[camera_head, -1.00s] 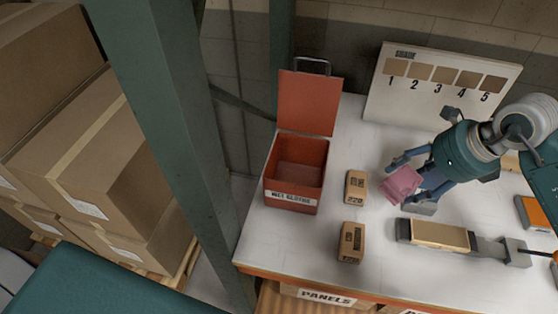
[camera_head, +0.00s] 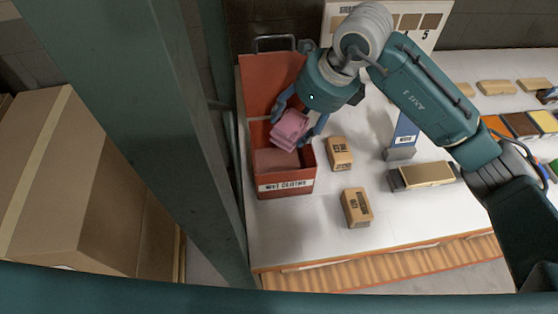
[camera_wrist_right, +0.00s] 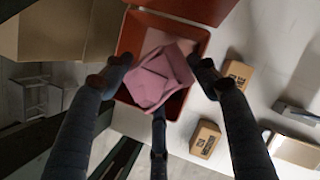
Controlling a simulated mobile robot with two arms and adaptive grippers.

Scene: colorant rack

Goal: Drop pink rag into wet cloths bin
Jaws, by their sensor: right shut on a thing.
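The pink rag (camera_head: 290,129) is held in my right gripper (camera_head: 298,122), whose fingers are closed around it. The rag hangs over the open mouth of the red wet cloths bin (camera_head: 286,186), toward the back of the opening. In the right wrist view the pink rag (camera_wrist_right: 160,78) sits between the fingers, with the red bin (camera_wrist_right: 190,32) behind it, around it on several sides. The bin's lid (camera_head: 262,82) stands open at the back. The rag and gripper hide part of the bin's inside. My left gripper is not in view.
Two small tan blocks (camera_head: 340,153) (camera_head: 356,207) stand on the white table right of the bin. A tan-topped tool (camera_head: 424,175) lies farther right. A green post (camera_head: 190,150) rises just left of the table. Cardboard boxes (camera_head: 75,180) are stacked beyond it.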

